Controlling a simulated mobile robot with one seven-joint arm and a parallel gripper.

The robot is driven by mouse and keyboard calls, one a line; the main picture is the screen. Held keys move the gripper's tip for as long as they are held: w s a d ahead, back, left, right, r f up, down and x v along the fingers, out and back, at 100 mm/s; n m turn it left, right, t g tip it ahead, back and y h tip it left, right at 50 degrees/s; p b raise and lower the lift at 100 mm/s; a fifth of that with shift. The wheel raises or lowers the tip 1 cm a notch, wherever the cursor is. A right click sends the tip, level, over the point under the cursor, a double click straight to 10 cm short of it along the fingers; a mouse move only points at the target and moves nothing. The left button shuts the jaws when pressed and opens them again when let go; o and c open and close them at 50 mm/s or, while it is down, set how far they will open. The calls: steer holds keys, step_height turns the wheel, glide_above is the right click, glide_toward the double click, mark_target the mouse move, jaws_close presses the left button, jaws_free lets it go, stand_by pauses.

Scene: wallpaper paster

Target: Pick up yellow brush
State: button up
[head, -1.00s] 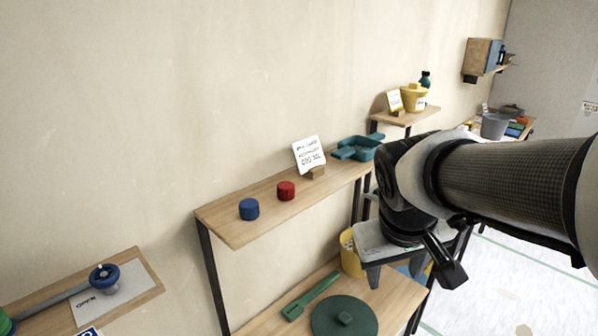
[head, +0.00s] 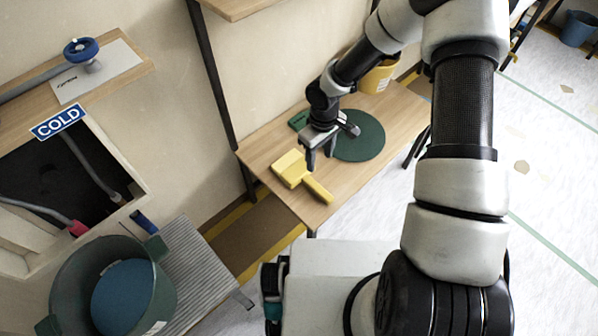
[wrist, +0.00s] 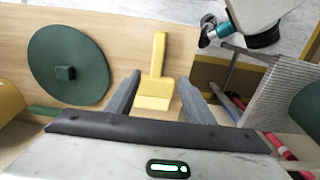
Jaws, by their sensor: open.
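The yellow brush (head: 294,172) lies flat on the low wooden table, its wide head toward the wall and its handle toward the table's front edge. In the wrist view the yellow brush (wrist: 158,75) shows between and beyond my fingers, handle pointing away. My gripper (head: 318,158) is open and empty, close above the table beside the brush head. In the wrist view my gripper (wrist: 158,92) has its two grey fingers apart, one to each side of the brush head. I cannot tell how high the fingertips are above it.
A dark green round lid (head: 358,136) lies on the low wooden table (head: 262,153) right beside my gripper. A yellow bucket (head: 378,76) stands at the table's far end. A green tub (head: 152,290) stands at the lower left, below the COLD sign (head: 58,122).

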steer(key=b, duration=0.3)
glide_above(317, 187)
steer(key=f, duration=1.2)
steer(key=shift+s+a, duration=0.1)
steer(key=shift+s, duration=0.3)
steer(key=shift+w+f+b, duration=0.15)
steer(key=shift+f+b, duration=0.1)
steer(key=shift+f, duration=1.1)
steer(key=shift+w+f+b, duration=0.15)
steer(key=shift+f+b, duration=0.1)
steer(key=shift+f, duration=1.1)
steer(key=c, duration=1.1)
step_height(317, 187, up, 10)
steer(key=shift+r+p, duration=0.1)
steer(key=shift+p, duration=1.1)
